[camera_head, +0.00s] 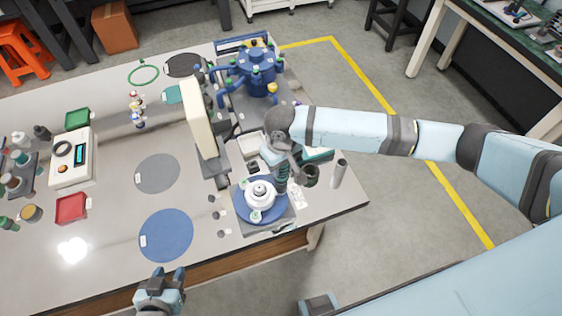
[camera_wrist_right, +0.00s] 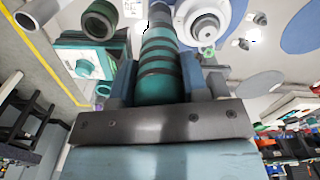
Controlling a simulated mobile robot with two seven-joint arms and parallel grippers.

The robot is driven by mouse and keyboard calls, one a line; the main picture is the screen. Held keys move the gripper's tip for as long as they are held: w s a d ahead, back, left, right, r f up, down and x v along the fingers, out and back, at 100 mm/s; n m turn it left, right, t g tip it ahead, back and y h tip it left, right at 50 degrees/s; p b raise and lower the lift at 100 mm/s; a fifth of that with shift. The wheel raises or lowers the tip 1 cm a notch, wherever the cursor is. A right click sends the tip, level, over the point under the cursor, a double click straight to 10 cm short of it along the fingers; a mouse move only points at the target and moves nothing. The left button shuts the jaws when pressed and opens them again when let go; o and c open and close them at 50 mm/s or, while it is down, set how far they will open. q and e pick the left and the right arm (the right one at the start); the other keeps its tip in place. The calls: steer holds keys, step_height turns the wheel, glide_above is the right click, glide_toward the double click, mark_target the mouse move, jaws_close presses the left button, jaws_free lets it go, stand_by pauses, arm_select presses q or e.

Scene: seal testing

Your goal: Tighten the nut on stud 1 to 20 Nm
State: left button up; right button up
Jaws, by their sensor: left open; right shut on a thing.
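My right gripper (camera_wrist_right: 160,82) is shut on a teal tool with dark bands (camera_wrist_right: 160,55), which looks like a wrench or driver handle. In the head view the right gripper (camera_head: 279,160) holds the tool (camera_head: 281,183) upright at the right edge of a white round flange (camera_head: 259,192) on a blue disc. The flange also shows at the top of the right wrist view (camera_wrist_right: 204,24). The tool's lower end, stud 1 and its nut cannot be made out, nor can contact between them. My left gripper (camera_head: 165,286) is open and empty by the table's front edge.
A cream upright panel (camera_head: 201,118) stands just left behind the flange. A blue lidded vessel (camera_head: 256,72) is at the back. A flat blue disc (camera_head: 165,236) and grey disc (camera_head: 157,174) lie left. A meter box (camera_head: 72,158) is further left.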

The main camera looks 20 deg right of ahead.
steer(key=shift+r+p, duration=1.55)
steer(key=shift+r, duration=0.05)
steer(key=shift+w+r+p, duration=0.1)
steer(key=shift+r+p, duration=0.8)
steer(key=shift+p, duration=0.2)
steer(key=shift+w, duration=0.1)
